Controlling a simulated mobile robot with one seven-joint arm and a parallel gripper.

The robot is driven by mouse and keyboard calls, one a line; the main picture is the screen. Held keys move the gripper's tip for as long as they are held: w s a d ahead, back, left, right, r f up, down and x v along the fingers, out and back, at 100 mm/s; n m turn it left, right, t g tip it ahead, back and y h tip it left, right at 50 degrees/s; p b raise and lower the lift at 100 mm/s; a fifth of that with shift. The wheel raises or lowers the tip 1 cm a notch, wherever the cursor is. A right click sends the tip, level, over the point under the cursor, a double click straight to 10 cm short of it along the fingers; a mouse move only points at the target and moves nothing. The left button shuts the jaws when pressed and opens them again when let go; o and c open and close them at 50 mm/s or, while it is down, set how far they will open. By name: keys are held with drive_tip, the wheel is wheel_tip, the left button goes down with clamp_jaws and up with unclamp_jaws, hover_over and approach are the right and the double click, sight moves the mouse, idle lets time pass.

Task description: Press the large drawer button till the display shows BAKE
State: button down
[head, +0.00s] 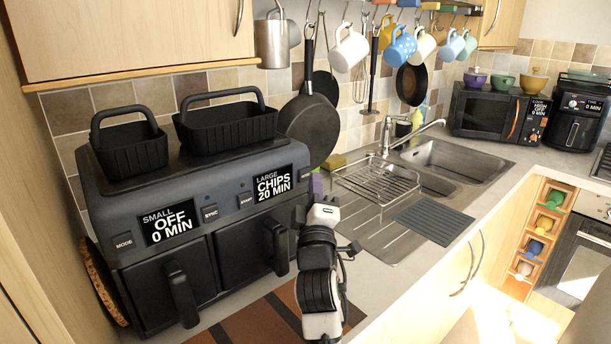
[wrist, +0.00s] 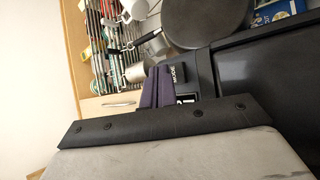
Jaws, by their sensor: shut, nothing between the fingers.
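The dark two-drawer air fryer (head: 205,190) stands on the counter at left. Its large drawer display (head: 272,185) reads CHIPS, 20 MIN; its small drawer display (head: 168,222) reads OFF, 0 MIN. In the wrist view a button labelled MODE (wrist: 178,73) shows close beside my gripper (wrist: 157,72), with a sliver of a display (wrist: 186,99) below it. My gripper's purple fingers are together and empty. In the head view my gripper (head: 316,186) is by the fryer's right end, mostly behind my wrist, and that button is hidden. I cannot tell whether the fingers touch it.
Two black baskets (head: 225,122) sit on top of the fryer. A dark pan (head: 308,125) and several mugs hang behind. A sink with a wire rack (head: 375,185) is to the right. The drawer handles (head: 182,298) stick out in front.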

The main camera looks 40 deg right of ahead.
drive_tip(key=shift+w, duration=0.45)
drive_tip(key=shift+w+a, duration=0.1)
drive_tip(key=shift+w, duration=0.35)
idle(0.9)
drive_tip(key=shift+s+b, duration=0.7)
drive_tip(key=shift+s, duration=0.1)
drive_tip(key=shift+s, duration=0.1)
drive_tip(key=shift+s+d+b, duration=0.2)
drive_tip(key=shift+s+b, duration=1.15)
drive_tip(key=shift+s, duration=1.05)
